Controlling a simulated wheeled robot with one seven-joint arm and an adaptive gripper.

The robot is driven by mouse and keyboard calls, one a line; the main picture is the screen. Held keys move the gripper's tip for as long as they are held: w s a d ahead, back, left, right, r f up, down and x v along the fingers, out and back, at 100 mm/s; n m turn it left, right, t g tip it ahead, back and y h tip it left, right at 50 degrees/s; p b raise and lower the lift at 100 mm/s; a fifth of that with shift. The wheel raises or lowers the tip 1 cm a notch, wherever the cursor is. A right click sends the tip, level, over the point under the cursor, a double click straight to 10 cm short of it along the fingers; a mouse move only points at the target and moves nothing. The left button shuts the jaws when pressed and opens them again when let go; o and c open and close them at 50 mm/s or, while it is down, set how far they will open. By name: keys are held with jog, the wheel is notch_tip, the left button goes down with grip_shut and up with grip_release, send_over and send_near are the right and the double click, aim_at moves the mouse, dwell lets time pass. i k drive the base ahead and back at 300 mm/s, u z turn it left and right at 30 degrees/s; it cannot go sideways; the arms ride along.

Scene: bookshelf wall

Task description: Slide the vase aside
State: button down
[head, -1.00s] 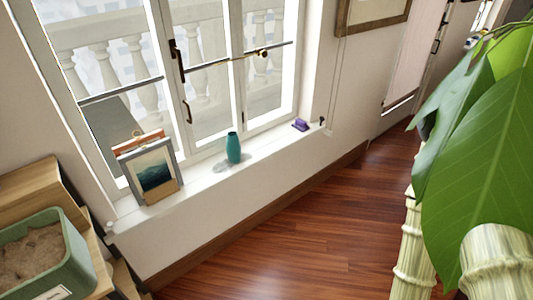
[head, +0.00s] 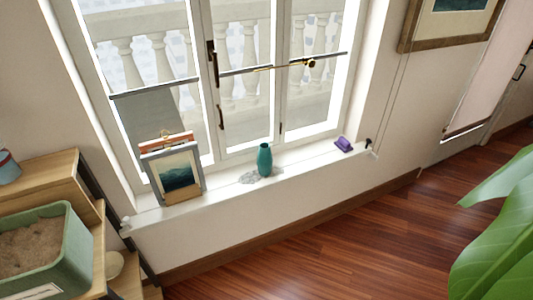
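The teal vase (head: 265,160) stands upright on the white window sill (head: 225,193), near its middle. A small grey-white object (head: 248,178) lies on the sill at its left foot; I cannot tell what it is. Nothing touches the vase from the right. My gripper does not show in the head view.
Framed pictures (head: 177,177) lean on the sill left of the vase. A purple object (head: 344,144) sits at the right. Bare sill lies between it and the vase. A wooden shelf (head: 62,172) with a green planter box (head: 68,258) is at lower left. Large leaves (head: 497,240) hang at right.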

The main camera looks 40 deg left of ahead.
aim_at(264, 161)
jog(key=i, duration=1.35)
jog(key=u, duration=2.75)
